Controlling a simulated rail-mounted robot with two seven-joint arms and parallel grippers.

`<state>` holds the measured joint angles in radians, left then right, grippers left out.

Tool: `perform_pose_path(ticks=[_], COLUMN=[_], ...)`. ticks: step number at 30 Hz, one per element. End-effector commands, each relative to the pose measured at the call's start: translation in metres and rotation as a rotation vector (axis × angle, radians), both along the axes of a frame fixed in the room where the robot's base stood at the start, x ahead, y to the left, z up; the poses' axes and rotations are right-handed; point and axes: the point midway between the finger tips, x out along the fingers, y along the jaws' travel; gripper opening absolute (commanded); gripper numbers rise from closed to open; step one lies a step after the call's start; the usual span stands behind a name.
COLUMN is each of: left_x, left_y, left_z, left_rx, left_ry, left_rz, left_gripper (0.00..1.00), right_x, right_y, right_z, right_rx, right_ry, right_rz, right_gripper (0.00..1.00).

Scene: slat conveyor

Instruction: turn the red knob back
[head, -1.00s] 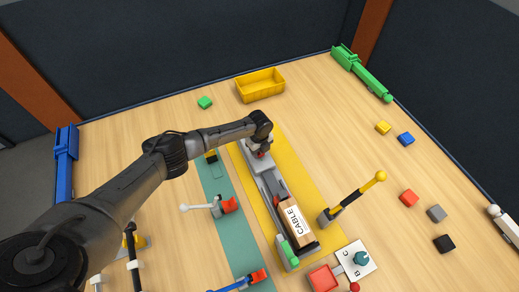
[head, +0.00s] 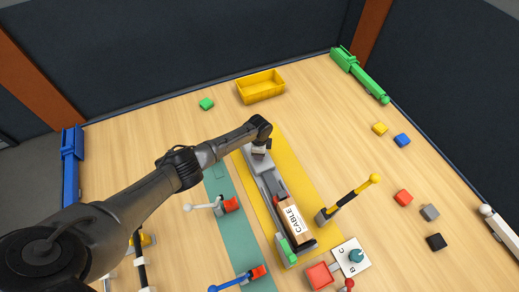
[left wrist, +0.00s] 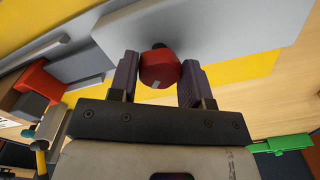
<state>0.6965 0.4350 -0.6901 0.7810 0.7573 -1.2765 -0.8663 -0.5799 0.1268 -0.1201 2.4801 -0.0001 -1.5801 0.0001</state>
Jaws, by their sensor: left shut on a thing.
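The red knob (left wrist: 159,68) has a pale mark on its face and sits on a grey housing (left wrist: 210,35), seen close in the left wrist view. My left gripper (left wrist: 158,82) has one dark finger on each side of the knob and is shut on it. In the head view my left gripper (head: 259,153) reaches down to the far end of the grey conveyor (head: 267,183), and the knob is mostly hidden by it. My right gripper is not in view.
A box marked CABLE (head: 294,219) lies at the conveyor's near end. A yellow-topped lever (head: 350,197) stands right of it, and a white-knobbed lever (head: 205,207) stands left. A yellow bin (head: 261,87) is at the back. Small coloured blocks lie at the right.

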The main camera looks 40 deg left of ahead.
Motion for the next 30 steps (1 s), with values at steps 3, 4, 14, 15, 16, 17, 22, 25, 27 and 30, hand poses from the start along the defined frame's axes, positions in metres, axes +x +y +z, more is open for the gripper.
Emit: perform_pose_path(ticks=[3, 4, 14, 15, 16, 17, 22, 25, 27, 30], left_x=[0.000, 0.000, 0.000, 0.000, 0.000, 0.000, 0.000, 0.000, 0.000, 0.000], left_y=[-0.001, -0.001, -0.002, -0.002, -0.002, -0.002, -0.002, -0.002, -0.002, -0.002], left_z=[0.003, 0.003, 0.003, 0.003, 0.003, 0.003, 0.003, 0.003, 0.003, 0.002], left_rx=[-0.003, -0.003, -0.004, -0.004, -0.003, -0.003, -0.003, -0.003, -0.003, -0.002], left_ry=[0.000, 0.000, 0.001, 0.001, 0.001, 0.000, 0.000, 0.000, 0.000, -0.001], left_rz=[0.112, 0.140, 0.433, 0.464, 0.486, 0.507, 0.608, 0.653, 0.678, 0.706], left_gripper=[0.21, 0.21, 0.21, 0.21, 0.21, 0.21, 0.21, 0.21, 0.21, 0.21], right_x=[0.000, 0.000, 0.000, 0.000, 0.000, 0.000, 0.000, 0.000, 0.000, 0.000], right_y=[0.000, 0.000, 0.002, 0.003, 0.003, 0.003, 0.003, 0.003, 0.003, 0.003], right_z=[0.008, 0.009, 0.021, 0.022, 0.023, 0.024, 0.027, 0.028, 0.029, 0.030], right_rx=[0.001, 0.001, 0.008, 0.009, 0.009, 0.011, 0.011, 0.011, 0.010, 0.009], right_ry=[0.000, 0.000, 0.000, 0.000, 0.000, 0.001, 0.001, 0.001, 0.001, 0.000], right_rz=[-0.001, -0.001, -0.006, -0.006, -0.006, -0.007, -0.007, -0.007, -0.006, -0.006], right_gripper=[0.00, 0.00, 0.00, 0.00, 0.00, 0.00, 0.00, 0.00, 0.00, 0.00])
